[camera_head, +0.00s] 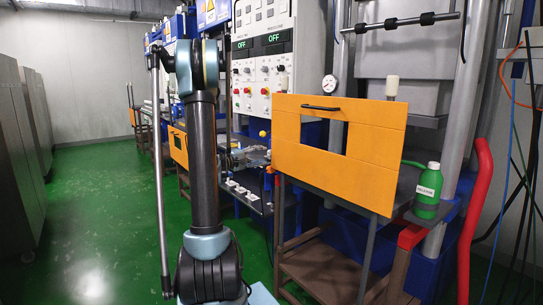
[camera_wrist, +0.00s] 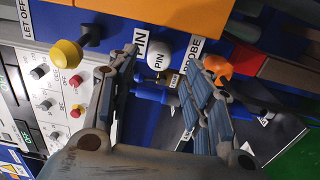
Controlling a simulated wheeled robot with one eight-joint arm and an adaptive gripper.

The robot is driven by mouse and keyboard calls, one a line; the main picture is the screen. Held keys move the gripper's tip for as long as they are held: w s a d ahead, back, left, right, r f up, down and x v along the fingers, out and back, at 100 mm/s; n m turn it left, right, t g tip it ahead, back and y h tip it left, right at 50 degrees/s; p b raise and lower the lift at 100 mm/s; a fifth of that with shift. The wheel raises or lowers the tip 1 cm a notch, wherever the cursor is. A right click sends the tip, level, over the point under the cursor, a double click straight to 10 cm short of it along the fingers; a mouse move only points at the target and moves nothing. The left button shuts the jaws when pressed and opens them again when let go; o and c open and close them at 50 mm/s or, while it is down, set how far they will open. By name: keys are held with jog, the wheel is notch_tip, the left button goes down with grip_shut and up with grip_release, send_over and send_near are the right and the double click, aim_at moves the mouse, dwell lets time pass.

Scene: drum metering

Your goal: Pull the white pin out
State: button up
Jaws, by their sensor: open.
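In the wrist view, the white pin's round knob (camera_wrist: 158,53) sticks out from a blue panel, beside a PIN label (camera_wrist: 140,42). My gripper (camera_wrist: 165,57) is open, one finger on each side of the knob in the picture. The knob shows in the gap near the fingertips, with nothing held. I cannot tell its exact depth from the tips. In the head view, my arm fills the left middle, and I cannot clearly make out the pin there.
In the wrist view, a yellow knob (camera_wrist: 67,54) is left of the pin and an orange knob (camera_wrist: 217,66) is right, by a PROBE label. In the head view, an orange panel (camera_head: 380,150) with a window and a green bottle (camera_head: 428,187) stand right. Green floor (camera_head: 95,205) is clear at left.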

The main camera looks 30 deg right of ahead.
aim_at(269, 153)
jog(key=shift+w+d, duration=0.2)
jog(key=shift+d, duration=2.35)
grip_shut()
jog(key=shift+a, duration=0.1)
jog(key=shift+s+a, duration=0.15)
jog(key=shift+a, duration=1.3)
jog(key=shift+s+a, duration=0.1)
jog(key=shift+a, duration=1.3)
jog(key=shift+a, duration=0.1)
jog(key=shift+s+a, duration=0.15)
jog(key=shift+a, duration=1.75)
jog(key=shift+a, duration=0.1)
